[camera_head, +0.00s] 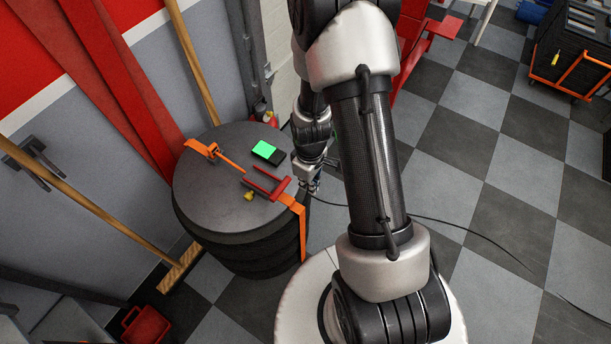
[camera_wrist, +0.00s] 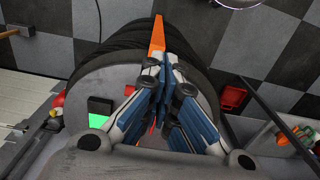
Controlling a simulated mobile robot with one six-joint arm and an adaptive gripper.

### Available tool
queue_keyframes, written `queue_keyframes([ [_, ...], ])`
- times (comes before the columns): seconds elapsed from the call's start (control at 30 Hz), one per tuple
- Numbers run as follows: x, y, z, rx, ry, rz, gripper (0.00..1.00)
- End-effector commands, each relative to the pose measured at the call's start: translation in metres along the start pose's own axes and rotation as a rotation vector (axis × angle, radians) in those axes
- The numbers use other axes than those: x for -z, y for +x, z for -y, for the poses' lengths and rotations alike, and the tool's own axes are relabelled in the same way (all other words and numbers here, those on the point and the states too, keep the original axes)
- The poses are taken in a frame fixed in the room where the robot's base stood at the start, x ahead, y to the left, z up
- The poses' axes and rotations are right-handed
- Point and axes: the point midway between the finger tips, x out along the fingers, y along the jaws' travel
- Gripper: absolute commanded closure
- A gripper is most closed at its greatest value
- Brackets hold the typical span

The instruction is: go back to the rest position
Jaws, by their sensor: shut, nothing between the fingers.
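My gripper (camera_head: 309,183) is at the right edge of the round dark drum top (camera_head: 215,195) in the head view, partly behind my arm. In the wrist view my gripper (camera_wrist: 163,76) has its blue and grey fingers together, with nothing seen between them. The dark round top (camera_wrist: 95,85) lies beneath them there. An orange strap end (camera_wrist: 157,35) shows beyond the fingertips.
On the drum lie a green-and-black box (camera_head: 267,151), a red forked piece (camera_head: 268,186) and a small yellow piece (camera_head: 249,196). A wooden-handled broom (camera_head: 95,214) leans at left. A dark cart (camera_head: 573,50) stands far right; checkered floor between is mostly clear.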

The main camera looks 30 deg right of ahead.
Motion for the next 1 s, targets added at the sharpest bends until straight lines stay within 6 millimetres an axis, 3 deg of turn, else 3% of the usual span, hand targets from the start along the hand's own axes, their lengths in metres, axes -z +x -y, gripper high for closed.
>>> queue_keyframes([
  [0.27, 0.001, -0.001, 0.000, -0.001, 0.001, -0.001, 1.00],
  [0.37, 0.005, -0.015, -0.001, -0.011, 0.013, -0.012, 1.00],
  [0.47, 0.013, -0.049, -0.001, -0.032, 0.043, -0.036, 1.00],
  [0.67, 0.020, -0.145, 0.015, -0.077, 0.147, -0.108, 1.00],
  [0.8, 0.012, -0.205, 0.035, -0.099, 0.225, -0.164, 1.00],
  [1.0, -0.014, -0.275, 0.073, -0.118, 0.333, -0.251, 1.00],
])
